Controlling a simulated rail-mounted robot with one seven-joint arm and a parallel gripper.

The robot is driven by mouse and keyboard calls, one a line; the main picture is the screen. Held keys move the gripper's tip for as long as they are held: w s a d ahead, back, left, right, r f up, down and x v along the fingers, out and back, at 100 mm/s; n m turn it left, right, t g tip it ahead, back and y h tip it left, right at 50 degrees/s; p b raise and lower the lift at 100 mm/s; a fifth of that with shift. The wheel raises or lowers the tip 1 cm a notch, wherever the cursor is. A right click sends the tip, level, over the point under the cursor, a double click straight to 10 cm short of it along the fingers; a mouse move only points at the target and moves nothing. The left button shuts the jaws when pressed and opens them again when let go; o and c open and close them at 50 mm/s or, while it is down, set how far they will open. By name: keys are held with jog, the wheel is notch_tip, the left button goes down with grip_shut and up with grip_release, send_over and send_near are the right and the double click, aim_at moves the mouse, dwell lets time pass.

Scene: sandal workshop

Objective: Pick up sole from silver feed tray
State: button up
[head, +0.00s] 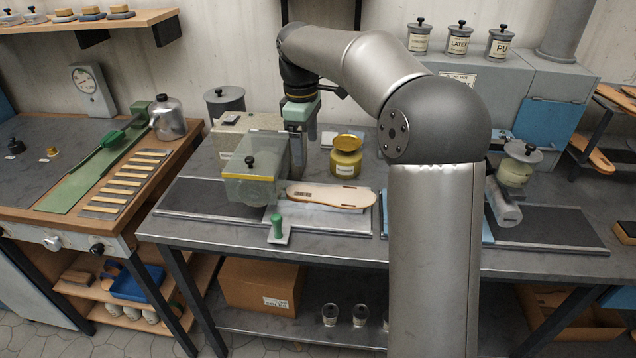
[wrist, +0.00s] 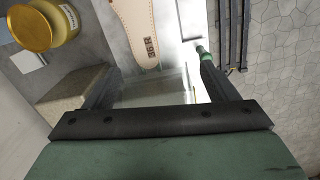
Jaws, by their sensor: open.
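A pale tan sole (head: 332,196) with a stitched edge lies flat, heel to the left, on the silver feed tray (head: 318,217) in the head view. In the wrist view the sole (wrist: 138,25) runs in from the top edge, its dark size stamp near the heel, and a bright strip of the tray (wrist: 194,55) shows beside it. My gripper (head: 297,148) points down behind and left of the sole, above the bench. In the wrist view my gripper (wrist: 155,88) is open and empty, its fingers apart and the sole's heel beyond them.
A dark mat (head: 205,203) lies left.

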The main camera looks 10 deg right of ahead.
jog(key=w+d+n, duration=0.1)
jog(key=w+d, duration=0.1)
jog(key=w, duration=0.1)
send_over(309, 192)
jog(key=shift+y, duration=0.3)
jog(key=f, duration=0.7)
jog(key=f+p, duration=0.1)
jog(key=f, duration=0.2)
jog(key=shift+s+d+f, duration=0.1)
jog(key=shift+d+f, duration=0.1)
jog(key=shift+d, duration=0.05)
jog(key=shift+a+f+p, duration=0.2)
jog(key=shift+f+p, duration=0.45)
jog(key=shift+f, duration=2.35)
jog(key=shift+c, duration=0.3)
jog(key=c, duration=1.1)
